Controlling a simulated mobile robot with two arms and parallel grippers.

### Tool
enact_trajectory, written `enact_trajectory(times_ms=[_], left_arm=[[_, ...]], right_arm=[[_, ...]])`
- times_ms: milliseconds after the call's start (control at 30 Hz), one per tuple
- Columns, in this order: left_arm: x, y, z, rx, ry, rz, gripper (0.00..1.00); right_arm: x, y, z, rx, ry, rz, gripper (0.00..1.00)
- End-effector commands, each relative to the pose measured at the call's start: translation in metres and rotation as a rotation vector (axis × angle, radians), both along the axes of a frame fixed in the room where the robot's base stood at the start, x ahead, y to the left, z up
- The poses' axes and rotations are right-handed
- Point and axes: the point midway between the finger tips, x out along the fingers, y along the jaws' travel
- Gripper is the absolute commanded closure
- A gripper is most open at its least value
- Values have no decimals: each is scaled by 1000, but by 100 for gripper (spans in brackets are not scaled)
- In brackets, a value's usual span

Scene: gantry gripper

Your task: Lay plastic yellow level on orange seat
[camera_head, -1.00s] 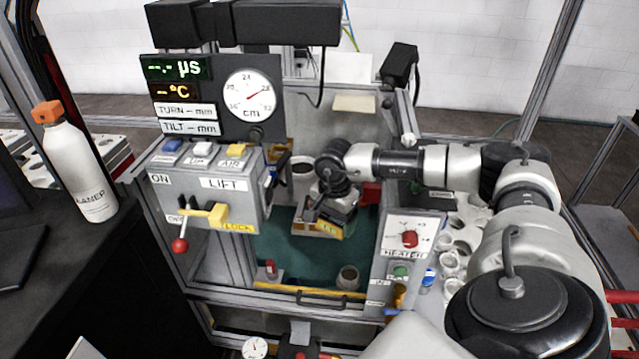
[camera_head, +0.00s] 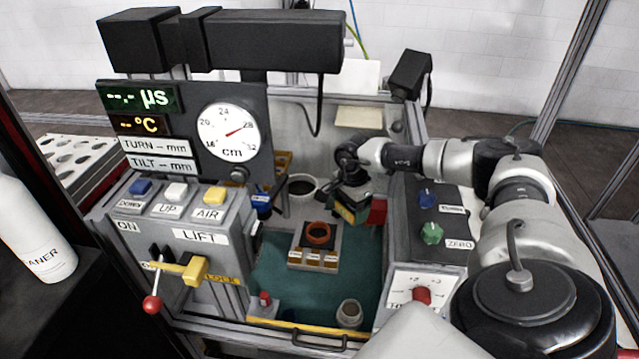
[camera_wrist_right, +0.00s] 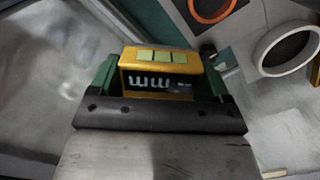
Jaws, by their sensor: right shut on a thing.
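The yellow level (camera_wrist_right: 160,70) is a small yellow block with pale green windows on top and white marks on its side. My right gripper (camera_head: 350,208) is shut on it, with green fingers at both ends of the level in the right wrist view (camera_wrist_right: 158,85). The orange seat (camera_head: 318,234) is a ring on a grey block with small labels on its front. It shows bare, with the gripper to its upper right and apart from it. The seat's rim also shows at the top of the right wrist view (camera_wrist_right: 213,16). My left gripper is not in view.
A white round cup (camera_head: 302,188) stands behind the seat. A red block (camera_head: 377,211) is right of the gripper. A small cup (camera_head: 350,314) and a red button (camera_head: 264,300) are at the front of the green floor (camera_head: 275,270). The lift panel (camera_head: 200,237) walls the left side.

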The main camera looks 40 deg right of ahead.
Motion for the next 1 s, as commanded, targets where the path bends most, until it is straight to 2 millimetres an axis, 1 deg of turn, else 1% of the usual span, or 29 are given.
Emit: enact_trajectory(times_ms=[33,100,200,300,400,533,633,700,800,900,1000], left_arm=[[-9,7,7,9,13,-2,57],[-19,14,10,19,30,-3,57],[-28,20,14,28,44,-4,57],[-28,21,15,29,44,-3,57],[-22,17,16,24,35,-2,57],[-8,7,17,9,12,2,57],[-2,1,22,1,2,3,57],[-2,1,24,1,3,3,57],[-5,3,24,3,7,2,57],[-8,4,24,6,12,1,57],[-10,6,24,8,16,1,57]], right_arm=[[13,8,-3,3,-2,3,49],[27,16,-14,2,0,1,49],[47,26,-28,2,-1,1,49],[61,33,-39,1,0,0,49],[70,37,-46,0,-1,-1,49],[75,39,-50,0,-1,0,49],[75,40,-62,0,2,-1,49],[74,40,-73,-1,3,-1,49],[75,39,-85,0,1,-1,49],[75,39,-90,0,0,-1,49],[75,39,-90,0,-1,0,49]])
